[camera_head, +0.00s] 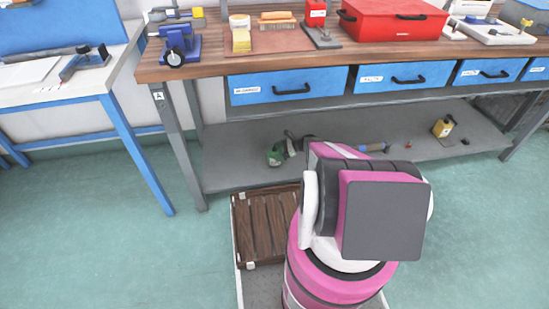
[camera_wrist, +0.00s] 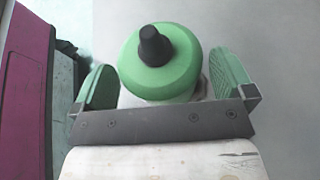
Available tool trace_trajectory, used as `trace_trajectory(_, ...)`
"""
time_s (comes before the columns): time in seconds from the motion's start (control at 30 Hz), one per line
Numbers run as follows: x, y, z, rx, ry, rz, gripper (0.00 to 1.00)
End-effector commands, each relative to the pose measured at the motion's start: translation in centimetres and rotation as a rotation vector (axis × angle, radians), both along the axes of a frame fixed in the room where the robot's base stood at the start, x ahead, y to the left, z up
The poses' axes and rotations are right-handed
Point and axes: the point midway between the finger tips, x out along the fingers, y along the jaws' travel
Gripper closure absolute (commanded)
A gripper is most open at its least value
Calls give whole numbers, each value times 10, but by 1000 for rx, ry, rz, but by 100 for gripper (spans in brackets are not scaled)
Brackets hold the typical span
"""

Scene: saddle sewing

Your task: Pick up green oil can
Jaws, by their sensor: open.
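The green oil can (camera_wrist: 160,75) shows in the wrist view, with a rounded green top and a black nozzle. It sits between the two green-padded fingers of my gripper (camera_wrist: 166,82). The fingers are open, with a visible gap on each side of the can. The can's lower body is mostly hidden below its top. In the head view a green shape that looks like the oil can (camera_head: 275,156) stands on the lower shelf of the workbench. My arm hides most of my gripper there.
The grey lower shelf (camera_head: 235,150) also holds a yellow container (camera_head: 443,127) at the right. The wooden worktop (camera_head: 215,67) and blue drawers (camera_head: 285,87) are above the shelf. A wooden slatted platform (camera_head: 265,225) lies below, left of my arm. A blue-legged table (camera_head: 135,145) stands at left.

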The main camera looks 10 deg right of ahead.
Motion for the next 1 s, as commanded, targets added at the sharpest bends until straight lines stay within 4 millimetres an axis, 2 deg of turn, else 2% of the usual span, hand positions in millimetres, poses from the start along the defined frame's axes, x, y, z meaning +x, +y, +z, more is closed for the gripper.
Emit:
trace_trajectory(0.13, 2, 17, -7, 1, 0, 0, 0)
trace_trajectory(0.37, 2, 19, -8, 1, -1, -1, 0)
trace_trajectory(0.53, 2, 18, -7, 0, 0, -1, 52)
trace_trajectory(0.57, 2, 18, -7, 0, 0, -1, 54)
trace_trajectory(0.87, 2, 18, -5, 2, -1, -1, 54)
trace_trajectory(1.0, 2, 18, 3, 2, -1, -1, 54)
